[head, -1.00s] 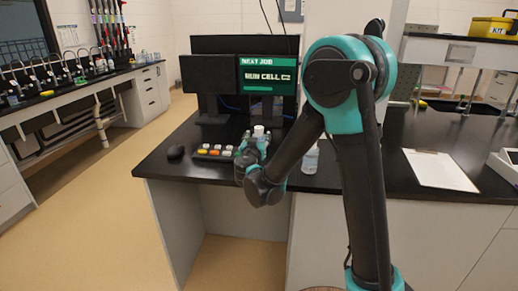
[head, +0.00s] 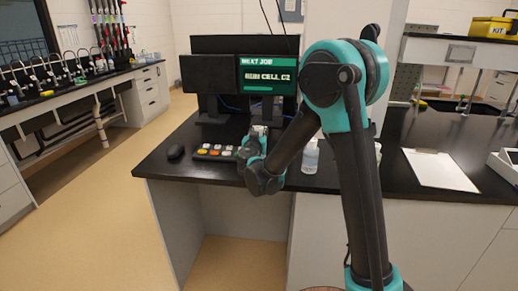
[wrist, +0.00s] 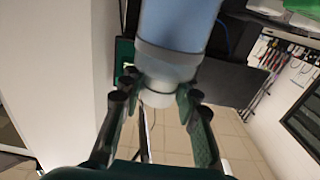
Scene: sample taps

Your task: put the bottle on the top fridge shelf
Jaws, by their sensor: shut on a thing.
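My gripper (head: 255,142) is above the dark bench in front of the monitors in the head view, largely hidden by its own wrist. In the wrist view my gripper (wrist: 160,98) has its two fingers on either side of the white cap end of a bottle (wrist: 176,28), which has a pale blue body and a grey band. That view looks upside down, and the bottle's far end is out of frame. Another clear bottle (head: 310,158) stands on the bench right of my wrist. No fridge or fridge shelf can be made out.
Two monitors (head: 267,75) stand behind my gripper. A button box (head: 214,152) and a mouse (head: 175,153) lie to its left. A clipboard (head: 440,170) lies on the right of the bench. The floor at the left is clear.

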